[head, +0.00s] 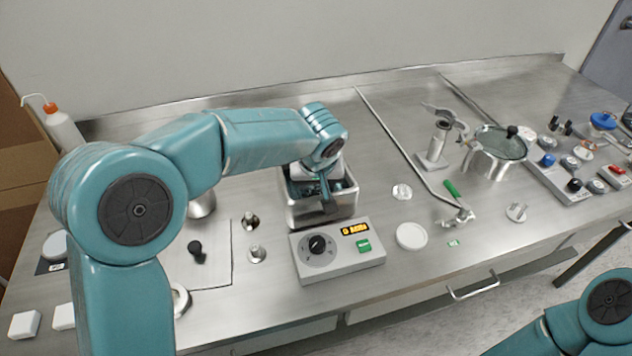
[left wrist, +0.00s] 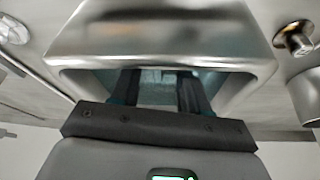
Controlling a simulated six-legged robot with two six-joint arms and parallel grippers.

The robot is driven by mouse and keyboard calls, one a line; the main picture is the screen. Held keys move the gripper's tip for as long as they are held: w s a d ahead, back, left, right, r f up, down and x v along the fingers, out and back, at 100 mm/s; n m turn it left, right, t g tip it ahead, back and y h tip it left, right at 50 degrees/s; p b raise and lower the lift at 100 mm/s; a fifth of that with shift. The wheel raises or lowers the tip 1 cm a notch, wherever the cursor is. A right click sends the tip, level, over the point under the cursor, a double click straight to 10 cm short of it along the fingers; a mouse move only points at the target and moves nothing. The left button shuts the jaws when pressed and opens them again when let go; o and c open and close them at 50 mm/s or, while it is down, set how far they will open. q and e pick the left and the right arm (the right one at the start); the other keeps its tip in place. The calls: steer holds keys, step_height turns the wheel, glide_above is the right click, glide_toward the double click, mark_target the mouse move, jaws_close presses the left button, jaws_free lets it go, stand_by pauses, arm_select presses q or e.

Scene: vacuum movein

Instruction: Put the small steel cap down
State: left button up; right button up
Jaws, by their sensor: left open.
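My left gripper (head: 325,190) reaches down into the open steel basin (head: 296,211) behind the control box. In the left wrist view, its two dark fingers (left wrist: 160,90) are apart inside the basin's mouth, with nothing clear between them. The basin's shiny wall (left wrist: 160,35) fills the top of that view. Two small steel fittings stand on the bench left of the control box, one farther back (head: 251,220) and one nearer (head: 257,253). I cannot tell whether either is the small steel cap, or whether a cap lies in the basin. My right gripper is out of view.
The control box (head: 340,250) with a dial and lit display stands in front of the basin. A white disc (head: 411,236) lies to its right. A lidded steel pot (head: 490,160) and a clamp stand (head: 436,147) are farther right.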

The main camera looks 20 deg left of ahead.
arm_select(q)
steer(key=shift+r, duration=0.35)
steer(key=v, duration=1.1)
steer(key=shift+s+r+p, duration=0.2)
steer(key=shift+r+p, duration=0.15)
steer(key=shift+p, duration=0.05)
